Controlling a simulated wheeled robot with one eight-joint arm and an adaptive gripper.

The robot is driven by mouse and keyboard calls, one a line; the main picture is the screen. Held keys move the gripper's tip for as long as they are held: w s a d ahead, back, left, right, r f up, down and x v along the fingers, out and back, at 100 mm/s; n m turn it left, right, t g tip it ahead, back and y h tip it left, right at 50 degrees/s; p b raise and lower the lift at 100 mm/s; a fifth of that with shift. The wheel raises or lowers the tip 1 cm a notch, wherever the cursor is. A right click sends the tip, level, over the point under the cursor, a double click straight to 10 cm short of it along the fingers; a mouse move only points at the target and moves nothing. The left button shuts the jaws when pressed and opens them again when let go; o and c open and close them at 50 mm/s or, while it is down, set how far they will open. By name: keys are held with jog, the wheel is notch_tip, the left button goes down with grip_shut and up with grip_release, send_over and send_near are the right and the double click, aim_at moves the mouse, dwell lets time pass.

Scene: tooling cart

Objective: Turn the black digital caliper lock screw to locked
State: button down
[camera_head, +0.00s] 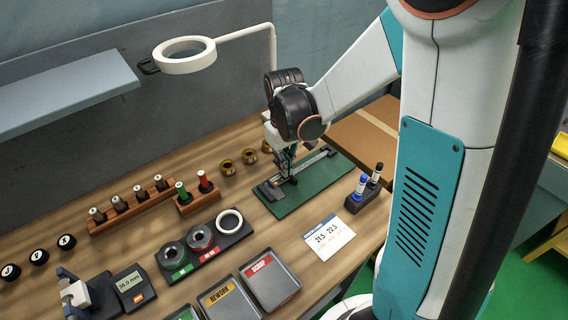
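The digital caliper (315,159) lies on a green mat (318,184) on the wooden bench, its long beam running toward the upper right and its jaws (268,190) at the lower left. My gripper (289,178) points down over the middle of the caliper, at or very near its sliding body. The fingers cover that part, so the lock screw cannot be made out. The fingers are small and dark here, and I cannot tell whether they touch the caliper or are closed.
Right of the mat stands a black holder with markers (362,189); a printed card (329,237) lies in front. Brass cups (228,168) stand behind left. Ring gauges (203,240), trays (270,281) and a display unit (131,285) fill the front left. A ring lamp (184,65) hangs above.

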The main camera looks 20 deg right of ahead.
dwell(0.4)
jog(key=c, duration=1.8)
grip_release()
jog(key=shift+c, duration=0.2)
notch_tip(320, 180, up, 12)
jog(key=s+a+r+m+t, duration=0.1)
jog(key=s+r+t, duration=0.1)
jog(key=s, duration=0.5)
jog(key=s+a+r+m+t, duration=0.1)
jog(key=s+t, duration=0.4)
jog(key=s, duration=0.2)
jog(key=shift+a+r, duration=0.4)
